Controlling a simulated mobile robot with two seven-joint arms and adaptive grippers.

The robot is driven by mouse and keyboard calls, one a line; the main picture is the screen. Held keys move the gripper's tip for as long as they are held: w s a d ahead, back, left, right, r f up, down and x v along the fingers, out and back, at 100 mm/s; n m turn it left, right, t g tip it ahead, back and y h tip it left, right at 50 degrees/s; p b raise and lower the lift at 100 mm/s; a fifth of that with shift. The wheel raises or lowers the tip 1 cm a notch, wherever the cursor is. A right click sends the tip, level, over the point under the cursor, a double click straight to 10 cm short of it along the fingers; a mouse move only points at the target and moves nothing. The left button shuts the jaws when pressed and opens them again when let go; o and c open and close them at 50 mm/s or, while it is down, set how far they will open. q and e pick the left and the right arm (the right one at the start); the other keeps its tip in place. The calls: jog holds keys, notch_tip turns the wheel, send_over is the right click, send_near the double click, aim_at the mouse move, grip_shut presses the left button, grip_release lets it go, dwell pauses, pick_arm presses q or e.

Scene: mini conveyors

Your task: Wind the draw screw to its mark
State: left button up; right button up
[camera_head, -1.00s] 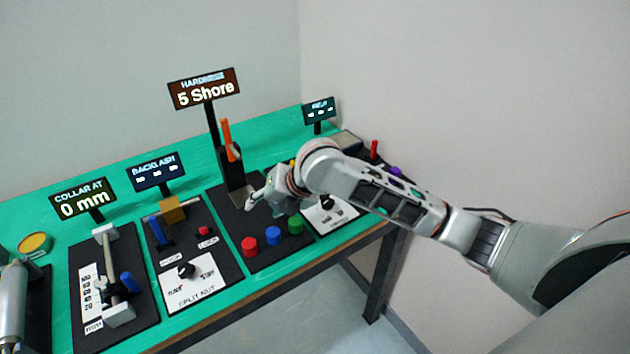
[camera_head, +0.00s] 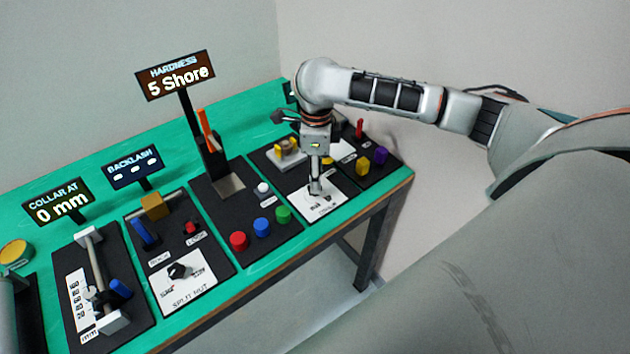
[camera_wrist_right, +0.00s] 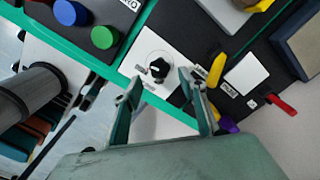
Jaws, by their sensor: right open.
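The collar station has a rod with a collar (camera_head: 92,293) beside a white mm scale and a blue handle (camera_head: 120,288); its sign (camera_head: 57,201) reads "COLLAR AT 0 mm". I cannot tell for sure which part is the draw screw. My right gripper (camera_head: 315,188) points down over a white plate (camera_head: 328,208) at the right of the bench. In the right wrist view the gripper (camera_wrist_right: 160,80) is open and empty, its fingertips either side of a black knob (camera_wrist_right: 158,68) on that plate. I cannot tell whether they touch it. My left gripper is not in view.
A "SPLIT NUT" knob (camera_head: 178,271) and a "BACKLASH" sign (camera_head: 134,169) stand left of centre. Red (camera_head: 239,240), blue (camera_head: 262,227) and green (camera_head: 283,214) buttons sit left of my gripper. Yellow (camera_head: 362,164) and purple (camera_head: 380,155) pieces and a red lever (camera_head: 359,128) stand to its right.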

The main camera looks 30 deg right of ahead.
jog(key=shift+f, duration=1.65)
jog(key=c, duration=1.1)
jog(key=shift+m, duration=0.3)
